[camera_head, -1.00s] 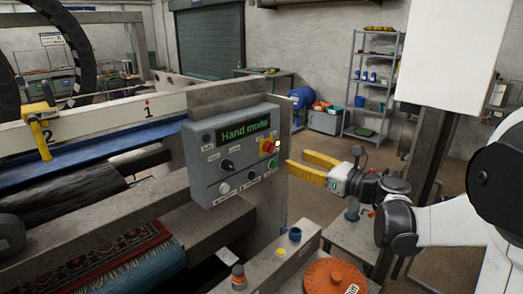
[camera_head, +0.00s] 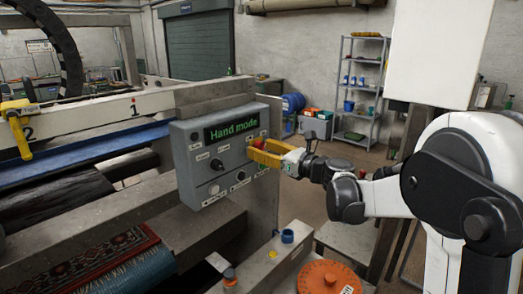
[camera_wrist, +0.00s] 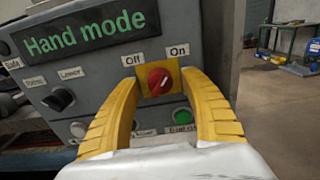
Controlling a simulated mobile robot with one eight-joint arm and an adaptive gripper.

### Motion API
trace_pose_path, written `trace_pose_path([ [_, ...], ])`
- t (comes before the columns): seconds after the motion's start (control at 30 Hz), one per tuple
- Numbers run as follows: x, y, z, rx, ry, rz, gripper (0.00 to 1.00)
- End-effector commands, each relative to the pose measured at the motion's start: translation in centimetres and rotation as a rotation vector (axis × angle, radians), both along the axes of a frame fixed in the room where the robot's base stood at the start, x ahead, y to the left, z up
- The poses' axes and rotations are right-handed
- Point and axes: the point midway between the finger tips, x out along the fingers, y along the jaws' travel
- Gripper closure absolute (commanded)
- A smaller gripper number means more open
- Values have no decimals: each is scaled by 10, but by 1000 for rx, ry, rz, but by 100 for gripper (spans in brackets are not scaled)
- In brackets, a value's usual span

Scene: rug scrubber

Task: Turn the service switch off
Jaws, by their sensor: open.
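The service switch (camera_wrist: 158,81) is a red rotary knob on a yellow plate, with "Off" label at its upper left and "On" at its upper right in the wrist view. A light mark on the knob points toward the upper right, the "On" side. It sits on the grey control panel (camera_head: 194,172), whose display (camera_wrist: 90,30) reads "Hand mode". My gripper (camera_wrist: 162,82) has yellow fingers, open, one on each side of the switch. I cannot tell whether they touch it. In the head view my gripper (camera_head: 259,151) is at the panel's right edge and mostly covers the switch.
A black selector knob (camera_wrist: 58,99) and a green button (camera_wrist: 182,115) are close to the fingers. An orange round cover (camera_head: 328,278) is in front at the lower right. A shelf (camera_head: 361,90) stands far back.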

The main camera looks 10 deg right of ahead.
Motion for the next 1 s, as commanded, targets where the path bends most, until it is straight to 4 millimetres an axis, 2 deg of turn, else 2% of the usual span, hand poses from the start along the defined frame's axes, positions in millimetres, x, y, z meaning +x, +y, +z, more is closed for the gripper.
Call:
trace_pose_path([
  [0.03,0,0,0,0,0,0,48],
  [0.07,0,0,0,0,0,0,52],
  [0.2,0,0,0,0,0,0,95],
  [0.23,0,0,0,0,0,0,100],
  [0.67,0,0,0,-36,-24,0,100],
  [1.0,0,-1,1,-225,-149,0,100],
])
